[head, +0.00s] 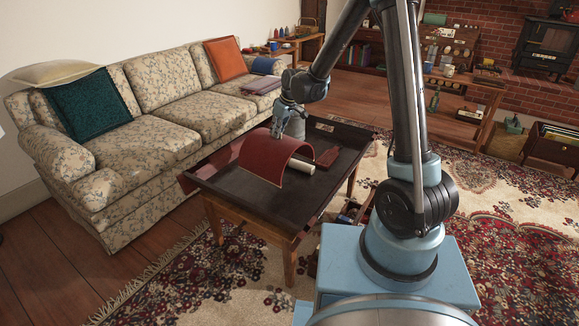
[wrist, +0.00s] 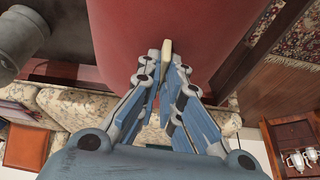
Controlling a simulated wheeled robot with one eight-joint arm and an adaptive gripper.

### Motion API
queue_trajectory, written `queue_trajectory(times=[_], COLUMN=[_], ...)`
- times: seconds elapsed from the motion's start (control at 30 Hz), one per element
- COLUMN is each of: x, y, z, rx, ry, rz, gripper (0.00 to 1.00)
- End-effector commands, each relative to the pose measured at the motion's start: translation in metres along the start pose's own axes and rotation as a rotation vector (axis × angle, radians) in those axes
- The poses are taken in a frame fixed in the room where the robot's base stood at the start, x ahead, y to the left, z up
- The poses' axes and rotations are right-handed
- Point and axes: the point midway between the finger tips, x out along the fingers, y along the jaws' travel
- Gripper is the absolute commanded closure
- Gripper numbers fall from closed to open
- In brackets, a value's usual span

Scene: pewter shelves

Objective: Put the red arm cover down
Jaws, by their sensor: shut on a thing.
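The red arm cover (head: 276,154) is a curved, arched red sheet over the dark tray-topped table (head: 265,212). I cannot tell whether its lower edges touch the tray. My gripper (head: 289,128) is at the cover's top far edge, with its fingers pointing down. In the wrist view the cover (wrist: 190,25) fills the upper middle. My gripper (wrist: 165,72) is shut there on a narrow pale edge at the cover's rim. The fingers hide part of that edge.
A cream roll (head: 301,166) and a dark red flat object (head: 328,156) lie in the tray right of the cover. A floral sofa (head: 170,105) stands behind and left. Patterned rug (head: 500,190) lies right of the table. Low shelves (head: 455,95) stand farther back.

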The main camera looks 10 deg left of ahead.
Motion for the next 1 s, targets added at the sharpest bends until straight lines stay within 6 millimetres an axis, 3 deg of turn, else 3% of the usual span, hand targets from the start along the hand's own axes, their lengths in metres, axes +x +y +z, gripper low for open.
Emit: queue_trajectory(times=[0.1, 0.2, 0.5, 1.0], x=[0.007, 0.012, 0.051, 0.087], y=[-0.023, -0.03, -0.032, -0.031], z=[-0.006, -0.006, 0.009, 0.023], rx=[-0.065, -0.088, -0.092, -0.091], ry=[0.005, 0.007, 0.008, 0.008], rz=[-0.025, -0.034, -0.035, -0.035], gripper=[1.0, 1.0, 1.0, 1.0])
